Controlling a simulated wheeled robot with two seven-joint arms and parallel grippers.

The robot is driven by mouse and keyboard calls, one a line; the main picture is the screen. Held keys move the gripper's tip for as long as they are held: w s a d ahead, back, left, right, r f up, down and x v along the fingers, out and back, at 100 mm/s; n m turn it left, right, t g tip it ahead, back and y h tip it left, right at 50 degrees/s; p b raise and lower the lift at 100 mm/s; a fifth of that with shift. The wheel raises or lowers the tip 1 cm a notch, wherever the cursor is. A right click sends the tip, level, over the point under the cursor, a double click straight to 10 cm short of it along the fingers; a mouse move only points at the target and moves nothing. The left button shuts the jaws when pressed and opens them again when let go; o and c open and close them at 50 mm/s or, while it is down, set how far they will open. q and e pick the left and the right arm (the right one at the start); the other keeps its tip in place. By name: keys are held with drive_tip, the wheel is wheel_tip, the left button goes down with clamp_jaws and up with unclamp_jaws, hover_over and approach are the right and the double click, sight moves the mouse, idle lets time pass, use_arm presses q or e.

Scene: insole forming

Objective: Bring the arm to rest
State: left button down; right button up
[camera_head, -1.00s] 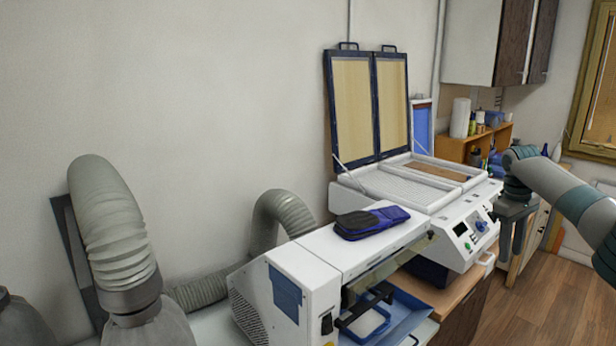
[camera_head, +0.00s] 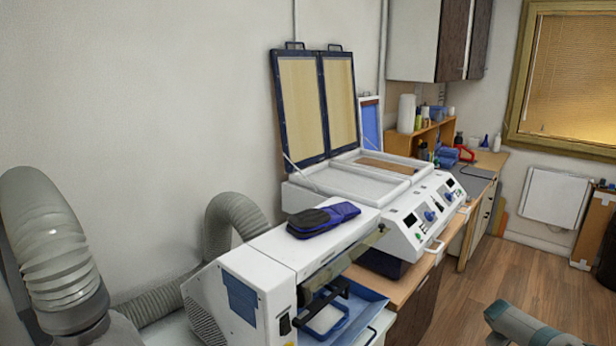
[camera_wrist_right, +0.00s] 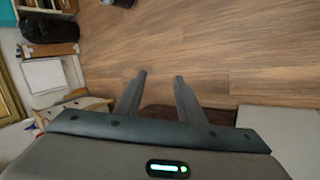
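My left arm and left gripper are in neither view.
A white forming machine (camera_head: 410,235) with raised framed lids (camera_head: 300,105) stands on the bench. Dark blue insoles (camera_head: 322,220) lie on the white machine (camera_head: 270,250) in front. Grey ducts (camera_head: 55,250) stand left. The wooden floor (camera_head: 500,260) at right is open.

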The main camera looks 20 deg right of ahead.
drive_tip(key=s+d+f+n+t+h, duration=0.1)
drive_tip(key=s+d+f+n, duration=0.15)
drive_tip(key=s, duration=0.85)
drive_tip(key=s+d+f+n, duration=0.1)
drive_tip(key=s+d+f, duration=0.3)
drive_tip(key=s, duration=0.8)
drive_tip(key=s+d+f+n+t+h, duration=0.1)
drive_tip(key=s+d+f+n, duration=0.2)
drive_tip(key=s, duration=0.8)
drive_tip(key=s+a+f+m+g+y, duration=0.15)
drive_tip(key=s+a+f, duration=0.25)
drive_tip(key=a+f, duration=1)
drive_tip(key=s+a+f+m+y, duration=0.25)
drive_tip(key=a+f, duration=0.85)
drive_tip(key=a, duration=0.7)
drive_tip(key=s+a+f+y, duration=0.1)
drive_tip(key=a+f+y, duration=0.15)
drive_tip(key=a, duration=1.05)
drive_tip(key=s+a+f+m+y, duration=0.1)
drive_tip(key=a+f, duration=0.2)
drive_tip(key=a, duration=1)
drive_tip(key=s+a+f+y, duration=0.1)
drive_tip(key=a+f+y, duration=0.15)
drive_tip(key=a, duration=1.05)
wheel_tip(320, 180, down, 16)
drive_tip(key=h+b, duration=0.1)
drive_tip(key=b, duration=1.4)
drive_tip(key=shift+s+d+r+b, duration=0.2)
drive_tip(key=shift+d+b, duration=0.1)
drive_tip(key=shift+d, duration=0.05)
